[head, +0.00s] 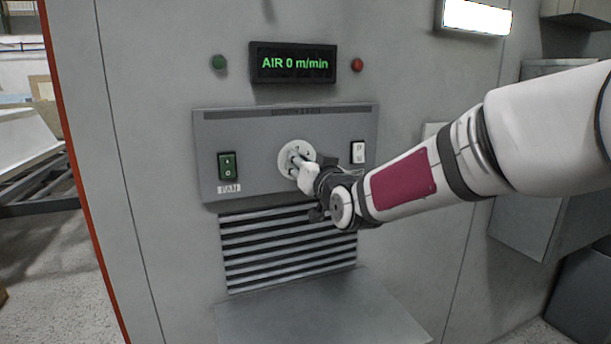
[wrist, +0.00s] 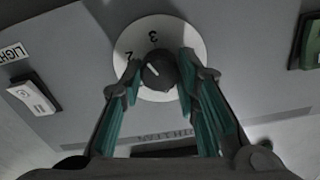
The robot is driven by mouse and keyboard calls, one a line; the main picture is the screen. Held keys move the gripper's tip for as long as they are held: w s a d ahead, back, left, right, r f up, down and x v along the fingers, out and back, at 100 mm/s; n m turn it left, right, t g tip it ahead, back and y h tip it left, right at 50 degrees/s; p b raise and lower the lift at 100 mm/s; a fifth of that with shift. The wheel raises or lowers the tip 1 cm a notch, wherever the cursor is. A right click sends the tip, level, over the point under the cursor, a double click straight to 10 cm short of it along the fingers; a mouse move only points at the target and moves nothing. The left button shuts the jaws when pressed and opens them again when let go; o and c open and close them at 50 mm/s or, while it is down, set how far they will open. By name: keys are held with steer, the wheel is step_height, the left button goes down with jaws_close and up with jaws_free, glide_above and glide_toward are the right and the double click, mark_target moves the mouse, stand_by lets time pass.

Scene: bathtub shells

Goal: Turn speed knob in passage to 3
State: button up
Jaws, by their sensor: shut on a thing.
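The speed knob is a dark round knob (wrist: 162,73) on a pale round dial (wrist: 178,29) in the wrist view. The dial (head: 284,158) also shows in the head view, on a grey control panel (head: 330,122). My gripper (wrist: 160,72) has a finger on either side of the knob and is shut on it. The figures 2 and 3 show upside down on the dial; other marks are hidden by the fingers. A white line on the knob points up and left, roughly between 2 and 3. In the head view my gripper (head: 295,165) hides the knob.
A green FAN switch (head: 228,166) is left of the dial, and a white switch (head: 358,152) is close on its right. The display (head: 293,63) above reads AIR 0 m/min, between green (head: 219,62) and red (head: 357,65) lamps. A slatted vent (head: 285,255) lies below.

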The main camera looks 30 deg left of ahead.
steer(key=m+b, duration=0.2)
steer(key=m, duration=0.1)
steer(key=m+b, duration=0.1)
steer(key=m, duration=0.1)
steer(key=shift+f+b, duration=0.25)
steer(key=shift+b, duration=0.15)
stand_by(0.3)
steer(key=o, duration=1.2)
steer(key=shift+r, duration=0.15)
steer(key=shift+c, duration=0.2)
steer(key=v, duration=1.2)
